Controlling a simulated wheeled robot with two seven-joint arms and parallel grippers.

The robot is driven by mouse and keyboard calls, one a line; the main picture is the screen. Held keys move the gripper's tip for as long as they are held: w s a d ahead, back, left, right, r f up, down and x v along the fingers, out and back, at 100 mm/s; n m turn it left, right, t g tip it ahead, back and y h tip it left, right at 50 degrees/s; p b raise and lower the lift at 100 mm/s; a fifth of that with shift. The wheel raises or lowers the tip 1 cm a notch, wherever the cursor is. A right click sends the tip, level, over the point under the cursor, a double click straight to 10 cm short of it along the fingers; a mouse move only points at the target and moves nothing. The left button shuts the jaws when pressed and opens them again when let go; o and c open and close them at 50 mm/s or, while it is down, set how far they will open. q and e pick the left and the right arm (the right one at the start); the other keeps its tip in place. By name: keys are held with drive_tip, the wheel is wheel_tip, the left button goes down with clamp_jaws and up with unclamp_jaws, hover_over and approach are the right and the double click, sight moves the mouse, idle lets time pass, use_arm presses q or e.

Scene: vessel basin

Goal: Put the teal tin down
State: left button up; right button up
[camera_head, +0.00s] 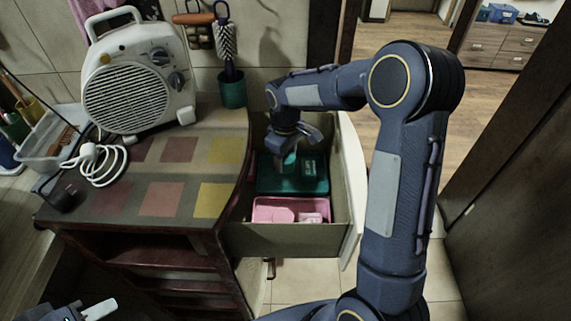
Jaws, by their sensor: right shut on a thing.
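My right gripper (288,160) reaches down into the open drawer and is shut on the teal tin (291,157), which is small and mostly hidden by the fingers. The tin is over a dark teal box (290,187) at the back of the drawer. I cannot tell whether the tin touches the box. My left gripper (88,312) shows only in part at the bottom left edge, away from the drawer; its jaw opening is not clear.
A pink box (262,212) sits in front in the drawer (275,240). A fan heater (138,78), white cable (100,168) and teal cup with a brush (232,90) stand on the tiled-top cabinet (128,200) to the left. Floor is clear at right.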

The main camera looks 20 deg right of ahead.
sight(285, 166)
drive_tip(key=shift+w+d+f, duration=0.1)
drive_tip(key=shift+w+f, duration=0.1)
drive_tip(key=shift+f, duration=0.85)
drive_tip(key=shift+w+d+f, duration=0.1)
drive_tip(key=shift+w+f, duration=0.1)
drive_tip(key=shift+f, duration=0.8)
drive_tip(key=shift+f+b, duration=0.2)
drive_tip(key=shift+b, duration=0.1)
drive_tip(key=o, duration=1)
drive_tip(key=shift+c, duration=0.2)
